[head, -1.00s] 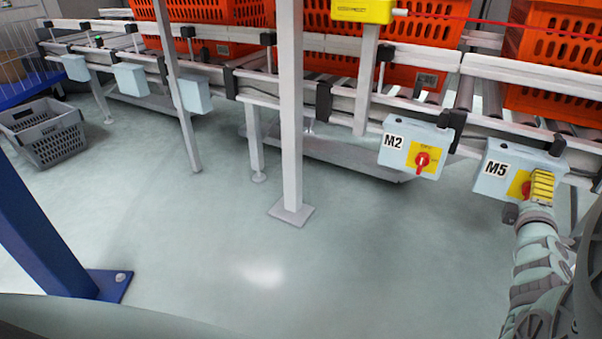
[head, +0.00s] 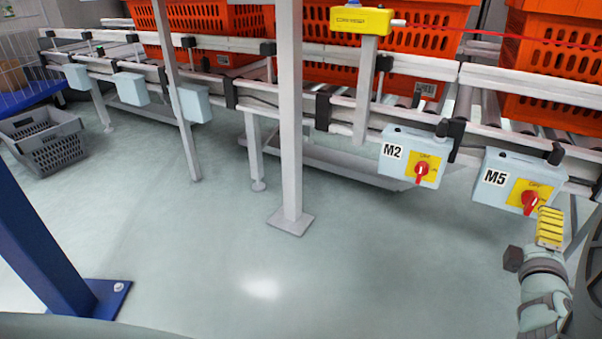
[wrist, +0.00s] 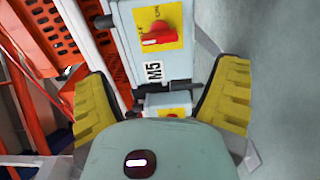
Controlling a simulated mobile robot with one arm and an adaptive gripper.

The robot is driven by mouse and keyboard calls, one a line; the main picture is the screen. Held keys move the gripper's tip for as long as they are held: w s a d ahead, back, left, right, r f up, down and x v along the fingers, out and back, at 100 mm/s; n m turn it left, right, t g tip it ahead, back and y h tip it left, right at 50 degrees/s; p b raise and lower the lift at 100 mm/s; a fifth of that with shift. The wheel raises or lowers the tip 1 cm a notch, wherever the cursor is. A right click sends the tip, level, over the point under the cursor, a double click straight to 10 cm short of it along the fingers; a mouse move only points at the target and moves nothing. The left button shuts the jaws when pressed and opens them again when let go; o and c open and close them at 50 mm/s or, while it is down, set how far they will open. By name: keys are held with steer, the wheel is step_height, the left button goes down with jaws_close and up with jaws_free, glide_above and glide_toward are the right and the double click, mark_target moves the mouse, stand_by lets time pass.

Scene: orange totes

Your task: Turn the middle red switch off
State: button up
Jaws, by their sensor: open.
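The M5 box (head: 520,178) is pale blue with a red switch (head: 530,202) on a yellow plate; in the wrist view this red switch (wrist: 158,36) lies ahead of my fingers. The M2 box (head: 414,155), to its left, carries another red switch (head: 422,171). A second box with red on yellow shows partly in the wrist view (wrist: 168,103), beyond M5. I see only two red switches in the head view. My gripper (head: 550,227) is below and right of the M5 switch, apart from it. Its yellow-padded fingers (wrist: 164,68) are spread and empty.
The conveyor rail (head: 400,85) with orange totes (head: 555,60) runs behind the boxes. A grey crate (head: 45,145) lies far left.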

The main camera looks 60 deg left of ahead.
steer(key=shift+v, duration=1.1)
